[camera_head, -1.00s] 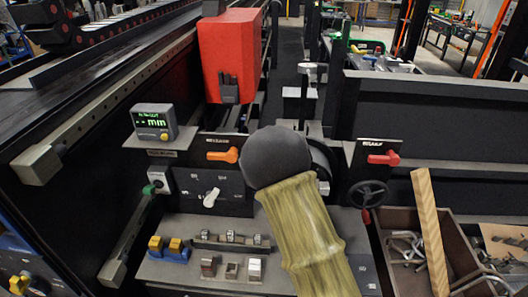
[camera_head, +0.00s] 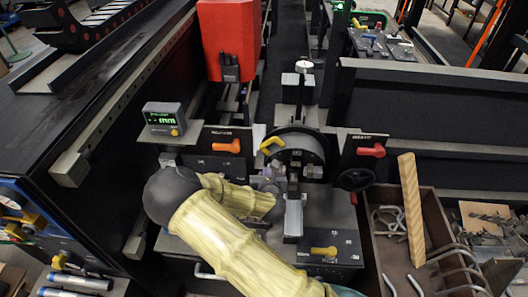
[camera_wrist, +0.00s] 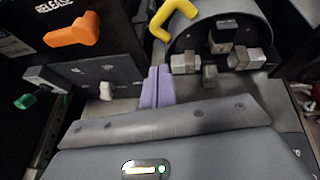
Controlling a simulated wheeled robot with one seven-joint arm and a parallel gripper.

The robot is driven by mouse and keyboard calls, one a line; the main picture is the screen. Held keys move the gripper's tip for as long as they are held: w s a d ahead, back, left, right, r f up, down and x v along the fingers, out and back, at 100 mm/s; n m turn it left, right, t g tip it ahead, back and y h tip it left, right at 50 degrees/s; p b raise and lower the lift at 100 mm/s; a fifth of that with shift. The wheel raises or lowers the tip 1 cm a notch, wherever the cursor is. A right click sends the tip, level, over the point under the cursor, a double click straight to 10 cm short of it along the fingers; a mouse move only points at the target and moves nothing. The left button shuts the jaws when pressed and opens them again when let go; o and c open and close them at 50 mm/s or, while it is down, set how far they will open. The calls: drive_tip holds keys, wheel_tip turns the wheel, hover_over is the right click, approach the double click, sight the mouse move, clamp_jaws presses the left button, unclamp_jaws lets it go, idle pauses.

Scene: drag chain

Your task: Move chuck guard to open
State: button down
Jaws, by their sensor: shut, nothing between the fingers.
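The chuck guard (camera_head: 293,140) is a dark rounded cover over the chuck, with a yellow handle (camera_head: 272,145) at its upper left. The wrist view shows the guard (camera_wrist: 222,27) at upper right, arched over the chuck and its metal jaws (camera_wrist: 218,60), with the yellow handle (camera_wrist: 174,16) on its left. My gripper (camera_wrist: 158,68) has pale purple fingers pressed together and empty. In the wrist picture they are below the handle and left of the chuck jaws, apart from the handle. In the head view my arm hides much of the gripper.
An orange release lever (camera_wrist: 75,30) sits on the black panel left of the guard. A red lever (camera_head: 371,151) and a black handwheel (camera_head: 355,179) are to its right. A readout box (camera_head: 164,119) stands at left. An open bin (camera_head: 377,245) with a wooden stick is at right.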

sight(264, 151)
drive_tip(key=p+x, duration=0.2)
drive_tip(key=x, duration=0.2)
drive_tip(key=p+x, duration=0.2)
drive_tip(key=x, duration=0.3)
drive_tip(key=r+p+x, duration=0.1)
drive_tip(key=p+x, duration=0.1)
drive_tip(key=x, duration=0.2)
drive_tip(key=shift+w+a+f, duration=0.1)
drive_tip(key=shift+w+f, duration=0.1)
drive_tip(key=shift+w, duration=0.4)
